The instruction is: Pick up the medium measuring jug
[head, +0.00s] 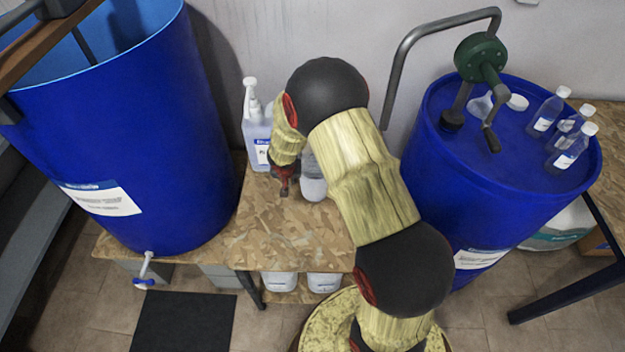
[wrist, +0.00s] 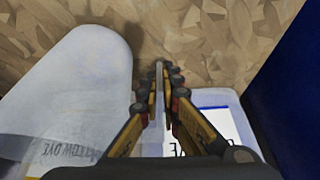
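My gripper (head: 285,186) points down over the wooden tabletop. In the wrist view its fingers (wrist: 160,72) are close together, with a thin pale strip between them. I cannot tell whether that strip is part of a jug or the finger pads. A translucent whitish vessel (head: 313,182) stands on the tabletop just right of my gripper, partly hidden by my arm. A large pale rounded vessel (wrist: 85,85) fills the left of the wrist view, with upside-down "YELLOW DYE" lettering near its lower part. I cannot tell for certain which vessel is the medium measuring jug.
A pump bottle (head: 257,132) stands left of my gripper. A labelled container (wrist: 215,110) shows at right in the wrist view. Large blue drums stand left (head: 150,130) and right (head: 450,165). Several small bottles sit on the right drum. The front tabletop (head: 275,235) is clear.

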